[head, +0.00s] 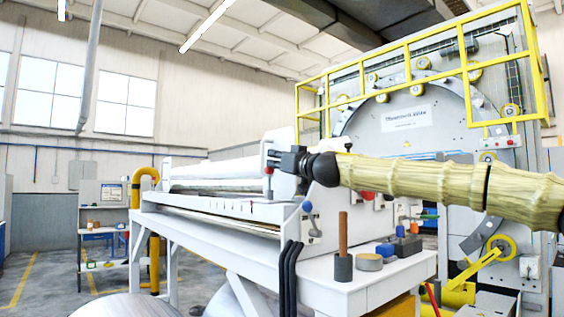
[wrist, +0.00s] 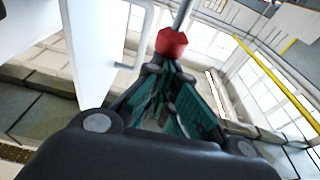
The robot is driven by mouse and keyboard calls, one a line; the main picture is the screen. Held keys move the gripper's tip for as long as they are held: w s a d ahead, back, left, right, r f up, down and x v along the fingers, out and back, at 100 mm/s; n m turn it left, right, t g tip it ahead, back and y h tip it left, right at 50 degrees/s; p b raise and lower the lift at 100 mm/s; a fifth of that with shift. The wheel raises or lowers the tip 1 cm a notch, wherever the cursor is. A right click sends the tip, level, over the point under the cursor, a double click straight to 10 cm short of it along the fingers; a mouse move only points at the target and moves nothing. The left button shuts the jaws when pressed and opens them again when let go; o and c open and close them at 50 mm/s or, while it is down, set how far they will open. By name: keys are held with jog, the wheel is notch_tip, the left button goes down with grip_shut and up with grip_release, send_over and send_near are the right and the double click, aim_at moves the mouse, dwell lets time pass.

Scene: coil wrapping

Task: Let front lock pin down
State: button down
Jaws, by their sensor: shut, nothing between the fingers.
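My gripper (head: 274,159) is at the near end of the white machine bed in the head view, pointing left. In the wrist view my gripper (wrist: 164,75) has its dark fingers with green inner sides drawn together at the tips, with nothing held. A red knob (wrist: 172,42) on a thin steel rod, apparently the front lock pin, is right at the fingertips; whether they touch it I cannot tell. In the head view a small red part (head: 268,171) shows on an upright pin just by the fingertips. The pin's lower end and seat are not clear.
A blue-knobbed lever (head: 308,208) is below my gripper. A white table (head: 372,286) carries a brown upright rod (head: 343,232) and several small blocks. The large ring machine (head: 405,125) with yellow railing stands behind my arm. A white panel (wrist: 95,50) is close at left.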

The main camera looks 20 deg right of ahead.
dwell(0.3)
notch_tip(320, 180, up, 4)
jog(key=r+p, duration=0.1)
jog(key=p, duration=0.2)
jog(key=f+b+v, duration=0.1)
jog(key=b+v, duration=0.3)
jog(key=v, duration=0.5)
jog(key=shift+s, duration=0.25)
jog(key=shift+d+f, duration=0.1)
